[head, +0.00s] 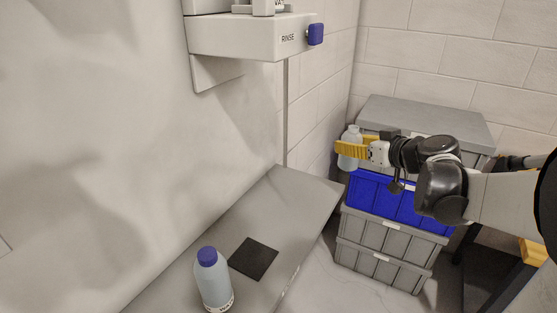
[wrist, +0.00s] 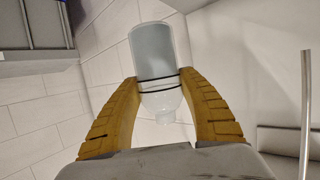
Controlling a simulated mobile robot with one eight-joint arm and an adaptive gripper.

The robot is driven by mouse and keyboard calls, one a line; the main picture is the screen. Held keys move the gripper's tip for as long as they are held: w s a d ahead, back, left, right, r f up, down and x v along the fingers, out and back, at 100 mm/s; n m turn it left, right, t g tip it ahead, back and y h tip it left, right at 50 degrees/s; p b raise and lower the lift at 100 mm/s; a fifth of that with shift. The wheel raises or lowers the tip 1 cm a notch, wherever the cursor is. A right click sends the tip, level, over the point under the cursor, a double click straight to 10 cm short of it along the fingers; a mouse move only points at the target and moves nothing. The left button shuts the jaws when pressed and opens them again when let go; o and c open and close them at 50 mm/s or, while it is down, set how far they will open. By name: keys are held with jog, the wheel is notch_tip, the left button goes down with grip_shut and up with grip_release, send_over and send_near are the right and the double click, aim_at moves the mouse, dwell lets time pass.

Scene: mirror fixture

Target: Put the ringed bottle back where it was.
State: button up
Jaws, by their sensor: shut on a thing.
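My gripper (head: 352,149) has its yellow fingers closed around a clear, uncapped bottle (head: 348,163), held upright in the air in front of the stacked crates. In the wrist view the same bottle (wrist: 153,50) sits between the two fingers, with thin black rings around it and a grey part beyond them. Its neck points toward the bottom of that picture. A second bottle (head: 214,285), pale with a blue cap and dark marks near its base, stands on the grey counter (head: 300,200). A black square mat (head: 254,259) lies bare beside it.
A white fixture marked RINSE (head: 250,38), with a blue button (head: 315,34), hangs on the wall above the counter. Grey crates (head: 385,250) and a blue crate (head: 400,204) are stacked right of the counter, close below my gripper. A thin pipe (head: 285,110) runs down the wall.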

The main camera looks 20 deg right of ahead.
jog(key=shift+w+a+f+b, duration=0.95)
jog(key=shift+w+a+f, duration=0.2)
jog(key=shift+w+f, duration=0.45)
jog(key=shift+w+a+f+b, duration=1)
jog(key=shift+w+a+f, duration=0.2)
jog(key=shift+f, duration=0.7)
jog(key=shift+w+a+f+b, duration=1.05)
jog(key=shift+w+f, duration=0.45)
jog(key=shift+f, duration=0.25)
jog(key=shift+f, duration=0.15)
jog(key=o, duration=1.3)
